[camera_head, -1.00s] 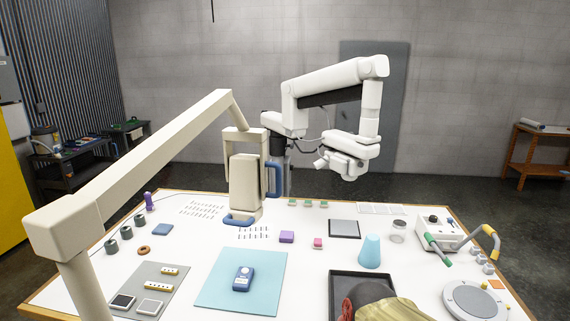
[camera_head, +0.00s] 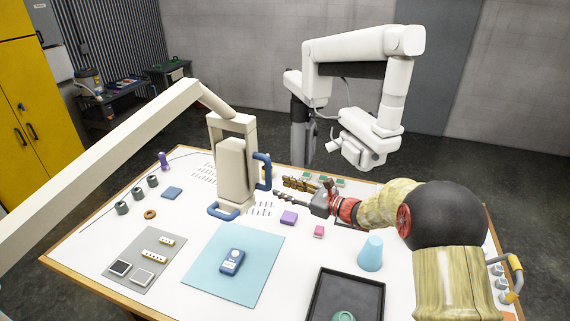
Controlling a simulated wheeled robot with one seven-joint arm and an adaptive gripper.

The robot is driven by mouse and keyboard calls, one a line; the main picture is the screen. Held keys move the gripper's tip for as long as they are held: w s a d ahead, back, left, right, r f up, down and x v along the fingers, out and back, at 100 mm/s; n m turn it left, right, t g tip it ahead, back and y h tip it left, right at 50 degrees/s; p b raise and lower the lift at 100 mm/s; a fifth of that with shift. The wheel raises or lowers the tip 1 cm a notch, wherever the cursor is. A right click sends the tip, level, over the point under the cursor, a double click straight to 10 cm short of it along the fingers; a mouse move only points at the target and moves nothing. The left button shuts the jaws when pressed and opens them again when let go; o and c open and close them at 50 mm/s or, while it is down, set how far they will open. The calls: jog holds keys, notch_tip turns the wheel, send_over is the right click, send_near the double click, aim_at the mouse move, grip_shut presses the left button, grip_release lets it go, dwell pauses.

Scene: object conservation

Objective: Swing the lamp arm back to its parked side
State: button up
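A cream jointed arm (camera_head: 95,148), likely the lamp arm, comes in from the left edge and ends in a boxy cream head (camera_head: 233,170) above the table. The head has a blue side handle (camera_head: 265,171) on its right and a blue lower handle (camera_head: 222,211) at its bottom. My gripper (camera_head: 279,187) reaches in from the right, with its fingers apart and nothing between them. Its fingertips point left and appear close to the side handle. Contact cannot be told.
A large white jointed arm (camera_head: 353,55) stands behind the table. A blue cone (camera_head: 371,253) and a black tray (camera_head: 321,302) are near the front right. A teal mat (camera_head: 225,286) bears a blue device (camera_head: 232,262). A purple block (camera_head: 288,218) lies under my gripper.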

aim_at(268, 172)
jog(key=shift+w+a+r+m+t+p, duration=0.2)
jog(key=shift+w+a+r+m+p, duration=0.2)
jog(key=shift+w+a, duration=0.55)
jog(key=shift+w+a+r+m+t+p, duration=0.25)
jog(key=shift+w+a+r, duration=0.25)
jog(key=shift+w+a, duration=0.45)
jog(key=shift+w+a+r+m+t+p, duration=0.15)
jog(key=shift+w+a+r+m+p, duration=0.2)
jog(key=shift+w+a, duration=0.6)
jog(key=shift+s+a+r, duration=0.1)
jog(key=shift+c, duration=0.3)
grip_shut()
